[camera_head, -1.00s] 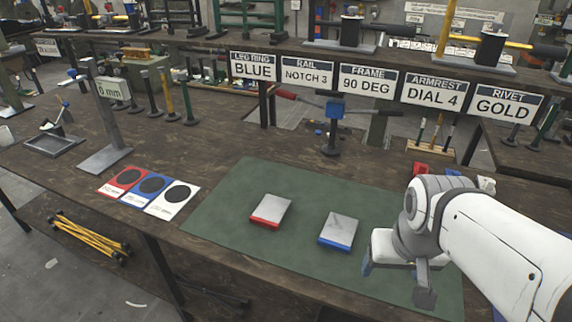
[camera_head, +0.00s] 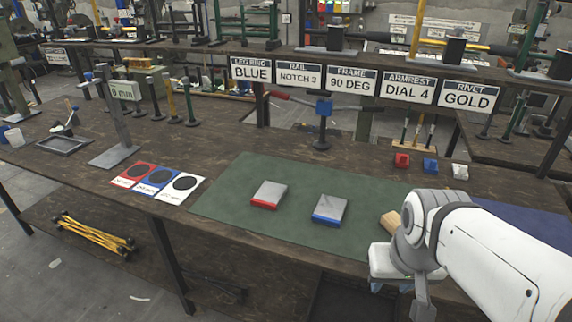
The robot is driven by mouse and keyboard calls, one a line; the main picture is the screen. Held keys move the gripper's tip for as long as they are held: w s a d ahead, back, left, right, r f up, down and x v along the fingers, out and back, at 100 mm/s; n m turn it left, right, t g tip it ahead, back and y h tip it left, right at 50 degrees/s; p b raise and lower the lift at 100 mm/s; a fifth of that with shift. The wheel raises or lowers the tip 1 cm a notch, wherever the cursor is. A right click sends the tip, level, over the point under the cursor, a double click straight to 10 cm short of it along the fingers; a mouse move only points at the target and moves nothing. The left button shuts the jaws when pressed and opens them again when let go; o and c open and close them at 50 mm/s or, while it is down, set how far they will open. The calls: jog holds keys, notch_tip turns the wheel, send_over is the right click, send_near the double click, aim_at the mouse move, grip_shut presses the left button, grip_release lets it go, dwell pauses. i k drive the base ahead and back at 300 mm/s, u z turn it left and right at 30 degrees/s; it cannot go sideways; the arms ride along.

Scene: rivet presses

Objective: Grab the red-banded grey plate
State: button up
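The red-banded grey plate (camera_head: 270,194) lies flat on the green mat (camera_head: 225,207), its red band along the near edge. A blue-banded grey plate (camera_head: 330,209) lies to its right on the same mat. My gripper (camera_head: 398,287) is at the lower right, beyond the near right part of the mat and apart from both plates.
Red, blue and white cards (camera_head: 160,180) with dark discs lie left of the mat. A wooden block (camera_head: 391,223) sits beside my arm. Small red (camera_head: 402,160), blue (camera_head: 430,165) and white (camera_head: 460,171) pieces stand behind. A grey post stand (camera_head: 113,154) is at left.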

aim_at(269, 195)
jog(key=z, duration=2.05)
jog(key=k, duration=1.65)
jog(key=u, duration=2)
jog(key=i, duration=1.7)
jog(key=u, duration=0.1)
